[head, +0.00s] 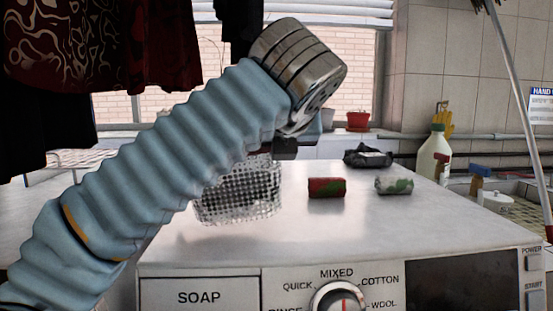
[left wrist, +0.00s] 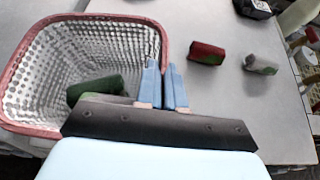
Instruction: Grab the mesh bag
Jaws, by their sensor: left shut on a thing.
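The mesh bag (head: 238,195) is a pale, open-topped mesh container on the left part of the washing machine top, partly hidden behind my left arm. In the left wrist view the mesh bag (left wrist: 45,45) shows a pinkish-red rim, with a dark green rolled item (left wrist: 95,88) inside. My left gripper (left wrist: 167,78) has its blue fingers close together at the right side of the rim, shut on the mesh bag. In the head view my left gripper (head: 285,148) is mostly hidden under the wrist. I cannot tell if the bag is lifted. My right gripper is out of view.
A red rolled item (head: 327,187) and a pale green-white one (head: 394,185) lie on the machine top (head: 300,230). A dark crumpled thing (head: 367,157) lies behind them. A white bottle (head: 434,155) stands at the right. Dark clothes (head: 100,50) hang at the upper left.

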